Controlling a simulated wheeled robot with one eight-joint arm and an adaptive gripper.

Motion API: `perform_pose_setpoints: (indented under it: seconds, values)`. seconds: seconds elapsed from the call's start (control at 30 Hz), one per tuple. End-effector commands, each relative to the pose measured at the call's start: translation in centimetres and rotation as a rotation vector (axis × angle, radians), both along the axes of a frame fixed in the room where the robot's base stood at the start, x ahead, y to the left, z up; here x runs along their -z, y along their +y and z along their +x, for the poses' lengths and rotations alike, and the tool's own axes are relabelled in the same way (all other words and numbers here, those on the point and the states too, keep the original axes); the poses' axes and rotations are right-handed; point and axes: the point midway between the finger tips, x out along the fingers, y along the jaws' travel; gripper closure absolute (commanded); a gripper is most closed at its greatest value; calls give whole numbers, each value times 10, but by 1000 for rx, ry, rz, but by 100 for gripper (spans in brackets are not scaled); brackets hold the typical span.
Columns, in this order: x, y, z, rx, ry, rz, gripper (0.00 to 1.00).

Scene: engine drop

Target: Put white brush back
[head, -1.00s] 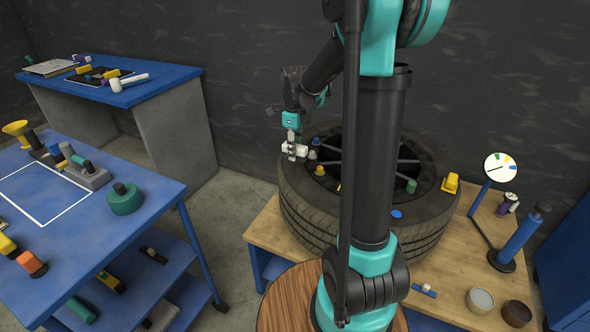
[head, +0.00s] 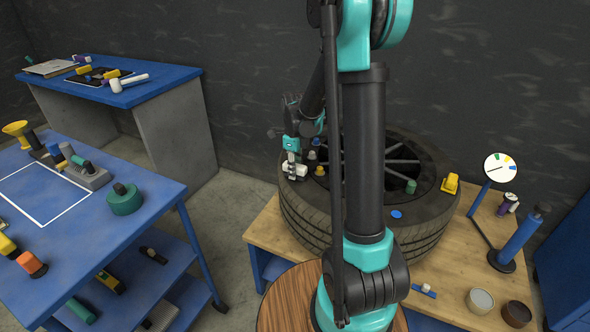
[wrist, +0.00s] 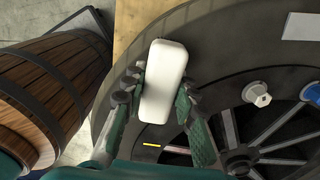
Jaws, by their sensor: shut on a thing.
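My gripper (head: 292,163) is shut on a white block-shaped thing (head: 294,170), which I take to be the white brush. In the wrist view the white brush (wrist: 164,80) stands between the two dark green fingers, its rounded white face toward the camera; no bristles show. In the head view it is at the left edge of the large black tyre (head: 310,210), at about the height of the tyre's top. I cannot tell whether it touches the tyre.
The tyre lies flat on a wooden bench (head: 265,232). Small knobs, including a yellow one (head: 320,171), sit beside the brush. A yellow piece (head: 450,184) is at the tyre's right. A blue table (head: 150,190) stands left, with floor between.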

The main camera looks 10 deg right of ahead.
Motion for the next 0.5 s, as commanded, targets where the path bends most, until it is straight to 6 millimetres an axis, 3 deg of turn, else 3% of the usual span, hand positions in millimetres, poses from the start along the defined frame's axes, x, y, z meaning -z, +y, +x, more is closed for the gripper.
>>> perform_pose_setpoints:
  seconds: [0.27,0.3,0.43,0.5]
  values:
    - [8,0,1,0,0,0,100]
    - [8,0,0,0,0,0,70]
    - [8,0,0,0,0,0,54]
    - [8,0,0,0,0,0,52]
